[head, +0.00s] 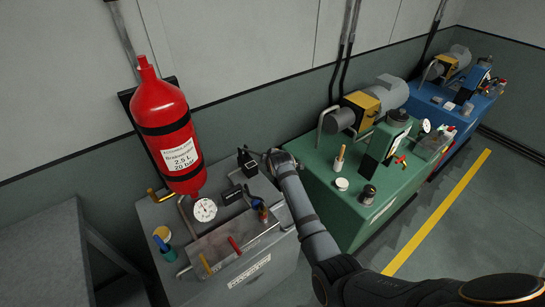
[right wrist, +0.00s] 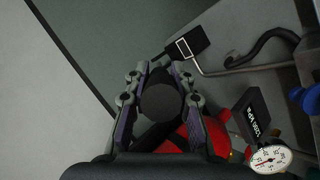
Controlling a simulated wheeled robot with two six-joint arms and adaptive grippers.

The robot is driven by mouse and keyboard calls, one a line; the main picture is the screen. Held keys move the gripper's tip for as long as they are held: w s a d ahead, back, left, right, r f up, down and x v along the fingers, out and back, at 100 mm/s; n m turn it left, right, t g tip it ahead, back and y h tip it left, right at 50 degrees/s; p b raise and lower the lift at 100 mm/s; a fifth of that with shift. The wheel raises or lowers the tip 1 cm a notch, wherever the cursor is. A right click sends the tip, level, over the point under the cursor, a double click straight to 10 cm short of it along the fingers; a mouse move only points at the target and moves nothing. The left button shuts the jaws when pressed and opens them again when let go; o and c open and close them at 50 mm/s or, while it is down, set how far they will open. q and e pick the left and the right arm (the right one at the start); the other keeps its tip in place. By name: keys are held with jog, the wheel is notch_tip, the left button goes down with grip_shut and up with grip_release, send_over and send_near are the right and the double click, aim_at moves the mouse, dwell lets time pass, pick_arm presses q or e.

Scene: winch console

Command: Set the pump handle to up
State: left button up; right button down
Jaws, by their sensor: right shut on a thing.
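The pump handle shows in the right wrist view as a dark round grip (right wrist: 160,101), seen nearly end on between the fingers. My right gripper (right wrist: 160,85) is shut on it, with one finger on each side. In the head view my right gripper (head: 269,154) is at the back right edge of the grey console, beside a small black block (head: 247,165). There the handle is mostly hidden by the gripper, so its exact tilt cannot be told. My left gripper is in neither view.
The grey console (head: 262,279) carries a white gauge (head: 205,210), a red lever (head: 234,245) and a yellow lever (head: 205,264). A red cylinder (head: 168,130) stands behind at the left. A green console (head: 335,215) is close on the right of my arm.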

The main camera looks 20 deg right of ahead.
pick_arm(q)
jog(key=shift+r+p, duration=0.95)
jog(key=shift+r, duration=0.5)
pick_arm(e)
jog(key=shift+w+a+r+g, duration=0.25)
jog(key=shift+w+r, duration=0.2)
jog(key=shift+r, duration=0.3)
jog(key=shift+w+a+r+g, duration=0.1)
jog(key=shift+w+r+g, duration=0.3)
jog(key=shift+r, duration=0.35)
jog(key=c, duration=1.1)
grip_release()
jog(key=shift+f, duration=0.1)
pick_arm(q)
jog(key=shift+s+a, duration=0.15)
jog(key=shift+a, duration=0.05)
pick_arm(e)
jog(key=shift+s, duration=0.1)
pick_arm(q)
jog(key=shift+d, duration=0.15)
pick_arm(e)
jog(key=v, duration=0.7)
jog(key=shift+a, duration=0.1)
